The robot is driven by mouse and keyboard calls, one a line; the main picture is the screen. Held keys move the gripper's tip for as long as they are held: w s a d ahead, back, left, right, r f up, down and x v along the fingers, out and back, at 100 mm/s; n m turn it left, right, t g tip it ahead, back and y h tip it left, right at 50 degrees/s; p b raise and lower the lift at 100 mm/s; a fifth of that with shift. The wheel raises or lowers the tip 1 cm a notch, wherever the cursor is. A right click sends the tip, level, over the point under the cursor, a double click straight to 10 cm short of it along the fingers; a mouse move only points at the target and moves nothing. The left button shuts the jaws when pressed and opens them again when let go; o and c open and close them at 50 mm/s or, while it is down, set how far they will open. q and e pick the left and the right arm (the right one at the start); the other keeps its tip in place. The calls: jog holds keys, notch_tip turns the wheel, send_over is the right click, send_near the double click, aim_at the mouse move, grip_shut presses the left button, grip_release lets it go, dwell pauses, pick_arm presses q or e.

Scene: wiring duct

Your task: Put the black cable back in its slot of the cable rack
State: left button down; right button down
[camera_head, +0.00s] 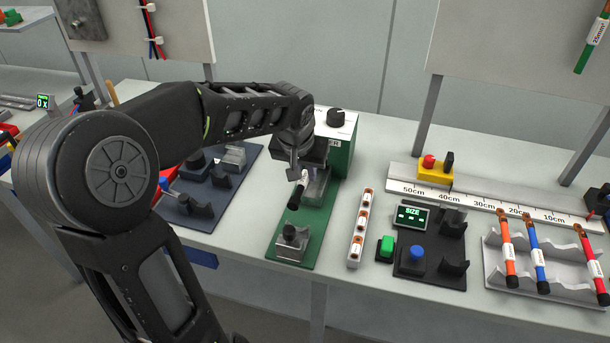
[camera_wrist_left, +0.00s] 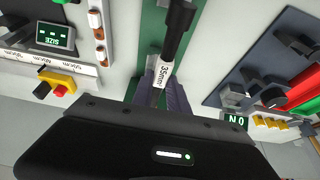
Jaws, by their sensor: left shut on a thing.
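The black cable (camera_head: 296,198) hangs tilted from my left gripper (camera_head: 299,172), above the green base of a bench device. In the left wrist view the black cable (camera_wrist_left: 177,35) runs up from the gripper, with a white "35mm" label near the gripper. The pale cable rack (camera_head: 491,252) lies at the right of the table. It holds an orange cable (camera_head: 509,252), a blue cable (camera_head: 537,262) and a red cable (camera_head: 592,262), with a wider gap between blue and red. My right gripper is not in view.
The green device (camera_head: 310,227) has a metal block at its front. A dark fixture (camera_head: 222,190) is at left.

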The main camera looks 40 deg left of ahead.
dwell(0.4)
pick_arm(q)
jog(key=w+d+f+m, duration=0.1)
jog(key=w+d+m, duration=0.1)
jog(key=d, duration=0.6)
jog(key=w+d+f+m+h, duration=0.1)
jog(key=w+d, duration=0.1)
jog(key=d, duration=0.7)
jog(key=shift+d+m, duration=0.2)
jog(key=shift+m, duration=0.2)
jog(key=shift+f, duration=0.1)
